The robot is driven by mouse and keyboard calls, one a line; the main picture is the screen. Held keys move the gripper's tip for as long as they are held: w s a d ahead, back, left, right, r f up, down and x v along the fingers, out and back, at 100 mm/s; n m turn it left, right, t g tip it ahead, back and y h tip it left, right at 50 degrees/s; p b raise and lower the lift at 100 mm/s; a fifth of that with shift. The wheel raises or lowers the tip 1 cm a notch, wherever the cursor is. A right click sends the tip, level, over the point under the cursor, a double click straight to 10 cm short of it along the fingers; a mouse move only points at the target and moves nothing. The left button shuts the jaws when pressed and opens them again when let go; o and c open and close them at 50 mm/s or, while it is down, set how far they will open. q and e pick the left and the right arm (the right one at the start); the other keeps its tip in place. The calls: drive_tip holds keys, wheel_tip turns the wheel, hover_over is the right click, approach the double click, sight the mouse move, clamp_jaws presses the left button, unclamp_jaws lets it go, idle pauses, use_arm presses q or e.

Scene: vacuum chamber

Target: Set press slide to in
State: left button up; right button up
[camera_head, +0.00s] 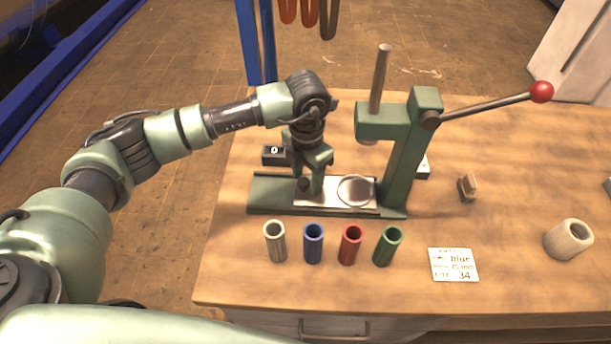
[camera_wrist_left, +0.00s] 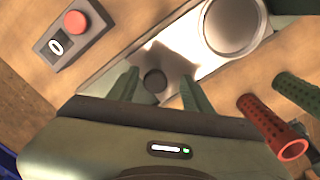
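The green arbor press (camera_head: 404,150) stands on the bench with its ram raised. Its bright metal slide (camera_head: 335,199) lies in the green base and carries a round seat and a dark knob at its left end. The slide also shows in the left wrist view (camera_wrist_left: 180,67). My left gripper (camera_head: 316,186) points down over the knob (camera_wrist_left: 155,80). In the wrist view its two fingers (camera_wrist_left: 158,88) are apart on either side of the knob, with gaps showing. I cannot tell whether the seat is directly under the ram. My right gripper is not in view.
A red-button box (camera_wrist_left: 70,32) sits behind the base's left end. The press lever (camera_head: 490,105) reaches right.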

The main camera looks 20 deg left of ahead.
use_arm(q)
drive_tip(key=shift+a, duration=0.15)
wheel_tip(320, 180, up, 8)
drive_tip(key=shift+f+b, duration=0.1)
drive_tip(key=shift+b, duration=0.9)
